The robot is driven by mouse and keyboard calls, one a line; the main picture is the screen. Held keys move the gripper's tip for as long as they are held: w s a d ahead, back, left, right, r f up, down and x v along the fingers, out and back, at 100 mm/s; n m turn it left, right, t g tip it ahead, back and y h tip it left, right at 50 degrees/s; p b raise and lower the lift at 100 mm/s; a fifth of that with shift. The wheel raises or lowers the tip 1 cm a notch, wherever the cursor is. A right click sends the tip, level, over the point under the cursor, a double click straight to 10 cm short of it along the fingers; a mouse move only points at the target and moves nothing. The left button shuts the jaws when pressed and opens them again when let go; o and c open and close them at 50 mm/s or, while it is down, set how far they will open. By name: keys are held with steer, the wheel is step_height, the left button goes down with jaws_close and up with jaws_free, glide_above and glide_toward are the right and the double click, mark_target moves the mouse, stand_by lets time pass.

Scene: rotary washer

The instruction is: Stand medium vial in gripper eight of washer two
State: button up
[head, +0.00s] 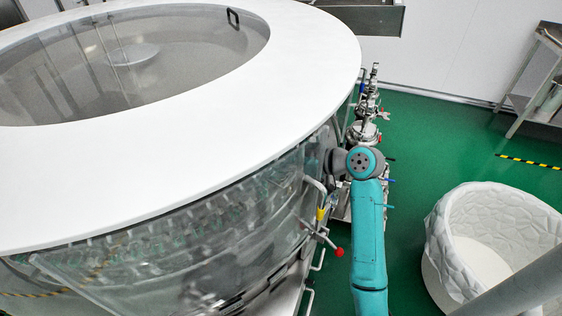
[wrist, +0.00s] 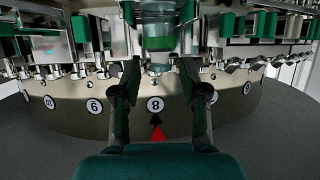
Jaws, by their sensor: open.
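The washer (head: 330,62) is a large round machine with a white ring top and clear side panels in the head view. My teal arm reaches to its right side, where my gripper is hidden from that view. In the wrist view my gripper (wrist: 161,75) is open, with its dark fingers on either side of the position marked 8 (wrist: 155,104). A clear glass vial (wrist: 158,43) appears upright above and between the fingertips, among green-padded metal holders of the washer. There is a gap between it and the fingers. Its upper end is cut off by the frame.
In the head view a metal handle with a red knob (head: 339,252) juts out beside my arm. A white lined bin (head: 440,250) stands on the green floor at right.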

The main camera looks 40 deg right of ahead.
steer(key=v, duration=1.1)
steer(key=shift+s, duration=0.1)
